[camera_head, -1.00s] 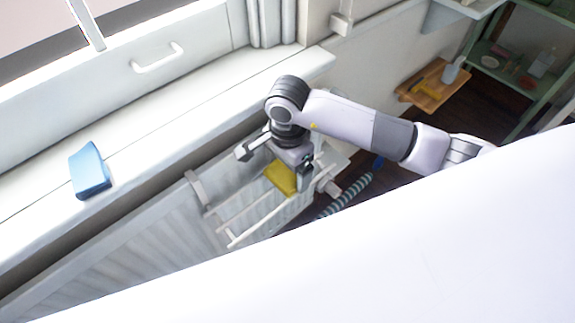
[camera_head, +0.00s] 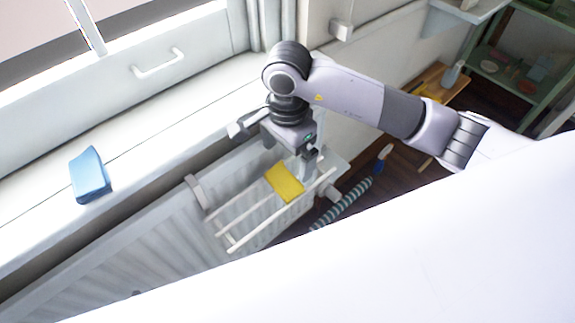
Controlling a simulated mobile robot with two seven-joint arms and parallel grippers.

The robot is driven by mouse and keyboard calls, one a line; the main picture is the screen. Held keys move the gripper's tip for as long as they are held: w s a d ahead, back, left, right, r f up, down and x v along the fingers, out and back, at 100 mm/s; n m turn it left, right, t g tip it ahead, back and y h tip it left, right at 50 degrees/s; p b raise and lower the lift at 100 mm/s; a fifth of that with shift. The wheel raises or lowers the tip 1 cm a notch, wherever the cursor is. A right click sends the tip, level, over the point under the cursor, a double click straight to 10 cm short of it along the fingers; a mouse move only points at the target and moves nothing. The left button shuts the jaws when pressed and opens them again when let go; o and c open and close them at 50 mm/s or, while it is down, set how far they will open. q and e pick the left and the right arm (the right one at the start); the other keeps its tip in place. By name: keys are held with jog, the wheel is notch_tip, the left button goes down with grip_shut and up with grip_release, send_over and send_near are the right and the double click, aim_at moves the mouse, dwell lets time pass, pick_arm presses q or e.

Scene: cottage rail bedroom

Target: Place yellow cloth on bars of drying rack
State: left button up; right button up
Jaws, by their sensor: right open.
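The yellow cloth (camera_head: 285,183) lies across the white bars of the drying rack (camera_head: 247,222), near the rack's right end. The rack hangs at the radiator (camera_head: 150,232) below the window sill. My right gripper (camera_head: 274,158) is open just above and behind the cloth, with its fingers spread wide apart. One finger is at the left over the sill edge, the other at the right beside the cloth. The gripper appears clear of the cloth. My left gripper is not in view.
A blue folded item (camera_head: 90,175) lies on the white window sill (camera_head: 150,135). A striped hose-like object (camera_head: 345,203) is right of the rack. A wooden shelf (camera_head: 430,85) and a green shelf unit (camera_head: 520,75) stand at the upper right.

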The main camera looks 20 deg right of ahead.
aim_at(287, 174)
notch_tip(287, 174, up, 6)
jog(key=shift+f, duration=0.2)
dwell(0.4)
